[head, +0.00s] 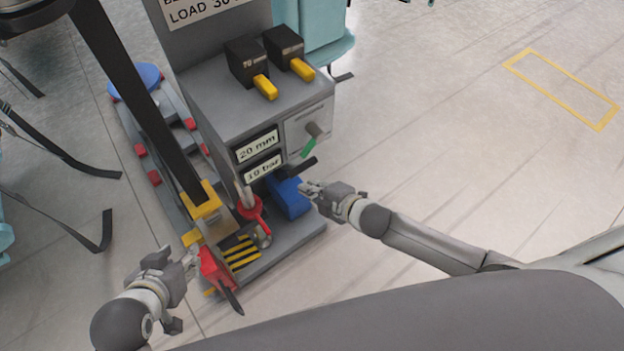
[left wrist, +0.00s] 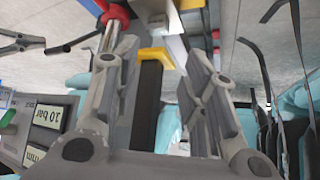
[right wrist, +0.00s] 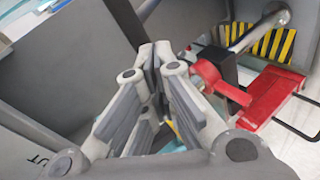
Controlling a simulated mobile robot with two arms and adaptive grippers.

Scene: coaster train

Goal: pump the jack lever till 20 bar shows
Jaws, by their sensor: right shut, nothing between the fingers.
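The grey console shows two displays: the upper reads 20 mm (head: 257,146), and the lower is the bar display (head: 263,168). In the left wrist view the bar display (left wrist: 48,117) appears to read 10 bar. A black bar (head: 300,168), which looks like the jack lever, sticks out at the console's front. It also shows in the left wrist view (left wrist: 75,40). My right gripper (head: 306,188) is shut and empty, just below the bar; contact cannot be told. My left gripper (head: 190,262) is open beside the red pad (head: 215,268); its fingers (left wrist: 150,60) stand apart.
A green-tipped knob (head: 308,146) sits on the console front, and two yellow-handled switches (head: 264,86) on top. A blue block (head: 289,197) and yellow-black striped plate (head: 240,252) are low down. A black strap (head: 130,90) crosses at left.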

